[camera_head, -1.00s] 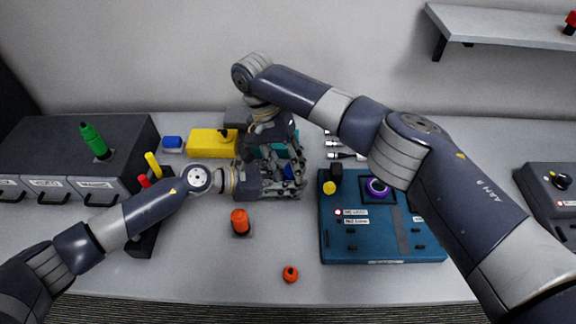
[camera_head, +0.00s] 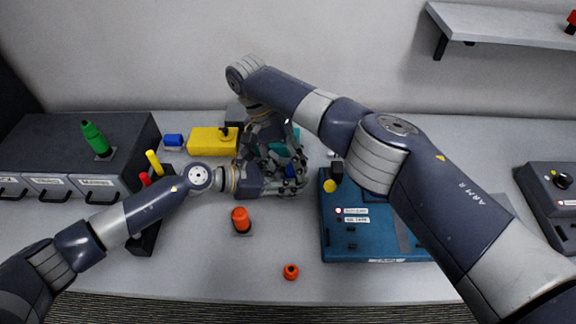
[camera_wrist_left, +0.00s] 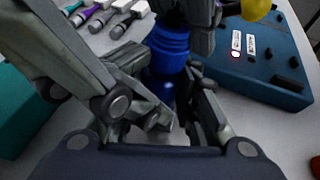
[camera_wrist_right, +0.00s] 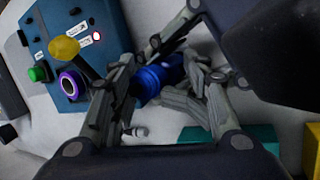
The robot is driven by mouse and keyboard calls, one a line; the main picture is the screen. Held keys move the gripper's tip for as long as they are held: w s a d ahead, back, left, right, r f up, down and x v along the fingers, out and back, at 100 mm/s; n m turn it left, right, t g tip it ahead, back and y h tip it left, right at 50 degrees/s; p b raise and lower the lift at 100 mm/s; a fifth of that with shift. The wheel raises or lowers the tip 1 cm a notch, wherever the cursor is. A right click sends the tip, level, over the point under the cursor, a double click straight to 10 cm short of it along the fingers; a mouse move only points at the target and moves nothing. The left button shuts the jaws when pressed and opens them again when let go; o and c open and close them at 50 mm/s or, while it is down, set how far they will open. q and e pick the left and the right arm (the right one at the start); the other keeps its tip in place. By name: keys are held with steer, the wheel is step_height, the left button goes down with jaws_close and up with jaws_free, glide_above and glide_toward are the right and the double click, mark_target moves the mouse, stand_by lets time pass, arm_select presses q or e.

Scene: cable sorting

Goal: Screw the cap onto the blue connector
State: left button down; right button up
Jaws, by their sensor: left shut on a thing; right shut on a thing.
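The blue connector and its blue cap show between my two grippers in the left wrist view, with a ribbed upper part (camera_wrist_left: 168,42) above a darker blue lower part (camera_wrist_left: 160,85). Blue also shows in the right wrist view (camera_wrist_right: 151,82). My left gripper (camera_head: 291,187) is shut around the lower part. My right gripper (camera_head: 284,163) comes from above and is shut at the upper part. The fingers of both grippers crowd together and hide much of the blue parts. I cannot tell how far the cap sits on the connector.
A teal panel (camera_head: 367,245) with a yellow knob (camera_head: 329,186) lies to the right. An orange connector (camera_head: 240,219) stands in front of my left gripper, and an orange cap (camera_head: 290,272) lies near the front edge. A yellow box (camera_head: 207,141) stands behind.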

steer(key=o, duration=0.8)
steer(key=shift+d+f, duration=0.4)
steer(key=shift+f, duration=0.3)
steer(key=shift+w+a, duration=0.2)
steer(key=shift+s, duration=0.15)
steer(key=shift+a, duration=0.1)
steer(key=v, duration=0.4)
steer(key=shift+a+r, duration=0.15)
steer(key=shift+r, duration=0.1)
